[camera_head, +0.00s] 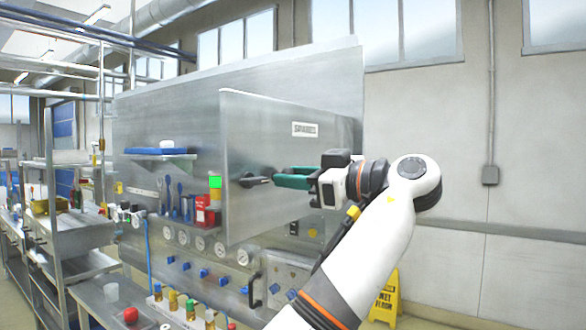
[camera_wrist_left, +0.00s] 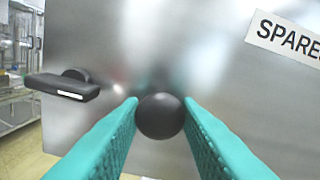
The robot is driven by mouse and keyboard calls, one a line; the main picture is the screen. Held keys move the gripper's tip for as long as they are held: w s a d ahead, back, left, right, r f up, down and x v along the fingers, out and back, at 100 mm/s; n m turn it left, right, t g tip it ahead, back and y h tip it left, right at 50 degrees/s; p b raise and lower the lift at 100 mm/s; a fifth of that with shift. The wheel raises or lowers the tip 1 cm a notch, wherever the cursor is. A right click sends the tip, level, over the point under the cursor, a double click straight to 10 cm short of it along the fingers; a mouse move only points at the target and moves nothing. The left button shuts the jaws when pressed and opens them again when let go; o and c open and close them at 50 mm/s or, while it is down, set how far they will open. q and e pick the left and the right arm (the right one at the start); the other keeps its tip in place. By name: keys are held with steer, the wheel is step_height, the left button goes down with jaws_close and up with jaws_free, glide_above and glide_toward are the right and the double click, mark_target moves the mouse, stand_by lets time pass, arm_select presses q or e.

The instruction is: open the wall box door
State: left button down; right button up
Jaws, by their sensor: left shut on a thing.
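The wall box door (camera_head: 270,125) is a grey metal panel with a SPARES label. It stands at an angle to the steel panel behind it, its left edge out toward me. A black lever handle (camera_head: 251,181) sits near that edge; it also shows in the left wrist view (camera_wrist_left: 62,86). My left gripper (camera_head: 278,178), with teal fingers, is at the door's front, right of the lever. In the left wrist view its fingers (camera_wrist_left: 161,108) are shut on a round black knob (camera_wrist_left: 160,117). The inside of the box is hidden. My right gripper is not in view.
A blue tray (camera_head: 155,151) lies on a small shelf left of the door. Tools, red containers, gauges and blue knobs line the steel panel (camera_head: 335,68). A metal bench (camera_head: 95,295) stands lower left, and a yellow wet-floor sign (camera_head: 386,297) stands at the right.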

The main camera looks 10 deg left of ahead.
arm_select(q)
steer(key=shift+s+d+r, duration=0.1)
steer(key=shift+d+r, duration=0.1)
steer(key=shift+d, duration=0.05)
steer(key=shift+a, duration=0.1)
steer(key=c, duration=1.1)
jaws_free()
steer(key=shift+o, duration=0.2)
steer(key=shift+f, duration=0.1)
